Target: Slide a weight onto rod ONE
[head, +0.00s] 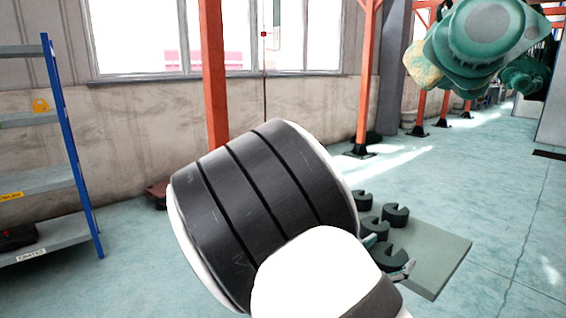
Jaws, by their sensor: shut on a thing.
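Several dark round weights with slots sit at the right of my arm in the head view. One stands at the right (396,214), and others sit partly hidden behind my arm. My gripper (388,256) is mostly hidden behind my own arm links. Its finger tips show on either side of the nearest dark slotted weight (388,259), and it is shut on that weight, low over the platform. No label for rod ONE is readable. A thin dark vertical line with a small red piece (264,34) hangs before the window; I cannot tell whether it is a rod.
The grey-green platform (445,250) bears the weights. Blue-posted shelving (70,150) stands at the left. Orange posts (214,75) rise behind my arm. Green hoist machinery (485,35) hangs at the upper right. The floor at the right is clear.

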